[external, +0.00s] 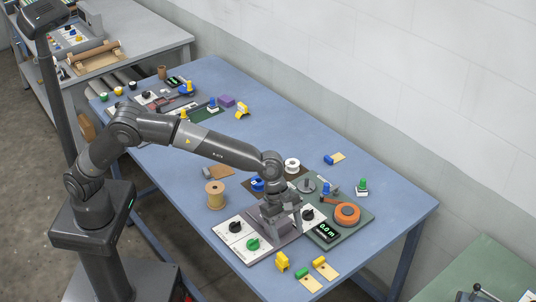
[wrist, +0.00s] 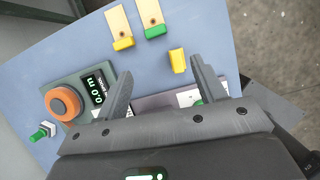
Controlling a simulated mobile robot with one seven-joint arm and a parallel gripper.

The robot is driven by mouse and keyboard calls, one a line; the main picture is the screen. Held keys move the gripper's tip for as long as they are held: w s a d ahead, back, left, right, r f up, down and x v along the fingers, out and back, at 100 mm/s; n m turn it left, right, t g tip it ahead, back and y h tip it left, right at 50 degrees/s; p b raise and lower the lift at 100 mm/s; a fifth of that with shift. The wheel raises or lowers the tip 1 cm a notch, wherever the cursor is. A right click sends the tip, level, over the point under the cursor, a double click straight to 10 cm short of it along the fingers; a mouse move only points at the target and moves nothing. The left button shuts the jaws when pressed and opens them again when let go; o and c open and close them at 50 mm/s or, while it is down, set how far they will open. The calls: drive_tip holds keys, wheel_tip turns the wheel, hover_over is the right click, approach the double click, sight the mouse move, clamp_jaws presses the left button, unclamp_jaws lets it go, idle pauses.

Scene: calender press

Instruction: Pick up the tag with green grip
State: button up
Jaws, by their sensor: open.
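The tag with the green grip (external: 311,283) is a tan card with a green block at one end. It lies flat near the front edge of the blue table in the external view. In the wrist view the tag with the green grip (wrist: 149,14) is at the top, its green end towards my gripper. A similar tag with a yellow grip (external: 327,271) lies beside it and also shows in the wrist view (wrist: 118,20). My gripper (external: 290,228) is open and empty above the panel with knobs, apart from both tags. Its two fingers (wrist: 161,66) are spread wide in the wrist view.
A yellow block (external: 282,261) lies between the panel and the tags; it also shows in the wrist view (wrist: 177,60). A green unit with a display and an orange roll (external: 347,214) stands right of my gripper.

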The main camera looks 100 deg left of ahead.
wheel_tip(320, 180, down, 2)
drive_tip(key=w+d+n, duration=0.1)
drive_tip(key=w+d, duration=0.1)
hover_over(301, 270)
drive_tip(key=s+a, duration=0.1)
drive_tip(key=s, duration=0.1)
wheel_tip(301, 270, down, 5)
drive_tip(key=shift+a+f, duration=0.1)
drive_tip(key=shift+a, duration=0.05)
drive_tip(key=x, duration=0.5)
drive_tip(key=shift+w+a+f, duration=0.1)
drive_tip(key=shift+w+a, duration=0.05)
drive_tip(key=shift+a, duration=0.15)
drive_tip(key=shift+c, duration=0.2)
drive_tip(key=c, duration=1)
